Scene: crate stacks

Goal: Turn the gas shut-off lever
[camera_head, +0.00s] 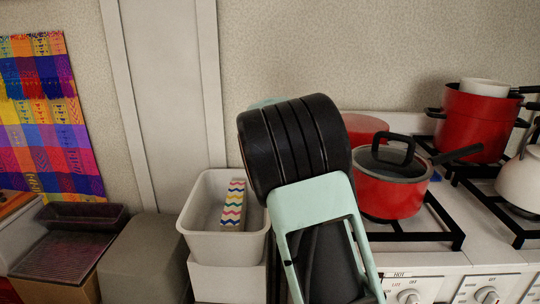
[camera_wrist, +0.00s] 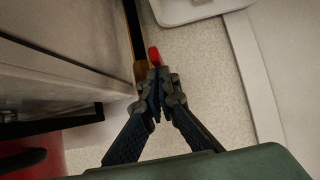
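The gas shut-off lever (camera_wrist: 154,55) shows in the wrist view as a small red handle, with a brass-coloured fitting (camera_wrist: 140,70) just left of it. My gripper (camera_wrist: 157,78) has its two dark fingers brought together, with the tips right at the near end of the red handle. The tips overlap the lever in the picture; whether they touch it or hold any of it between them cannot be told. In the head view, my arm hides the gripper, and the lever does not show.
A stove (camera_head: 421,284) with red pots is at the right in the head view; a red lidded saucepan (camera_head: 390,197) is nearest my arm. A white crate (camera_head: 196,212) holding a patterned box (camera_head: 233,205) stands left of my arm. The wrist view shows an appliance side (camera_wrist: 60,60) close left.

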